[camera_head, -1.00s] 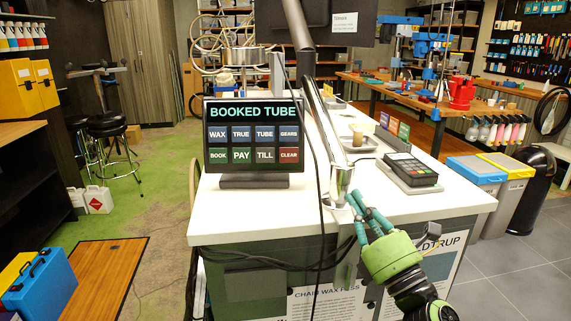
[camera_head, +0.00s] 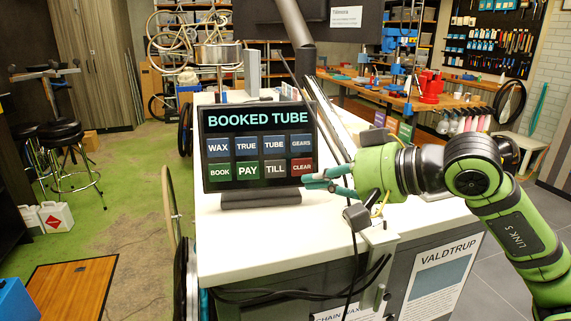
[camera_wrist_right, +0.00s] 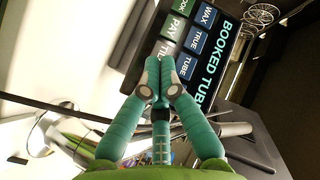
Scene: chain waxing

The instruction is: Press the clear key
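The red CLEAR key (camera_head: 302,167) is at the lower right corner of the dark key panel (camera_head: 259,150), which stands on the white counter and reads BOOKED TUBE. My right gripper (camera_head: 308,182) reaches in from the right, its teal fingertips just below the CLEAR key in the head view. I cannot tell whether they touch the panel. In the right wrist view the fingers (camera_wrist_right: 158,75) come together at their tips with nothing between them. There they cover the CLEAR key, while the TILL key (camera_wrist_right: 167,45) shows partly beside the tips. My left gripper is out of view.
The white counter (camera_head: 245,235) has free room in front of the panel. A slanted dark pole (camera_head: 292,30) and a black cable (camera_head: 356,245) are near the right arm. Stools (camera_head: 62,150) stand at the left.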

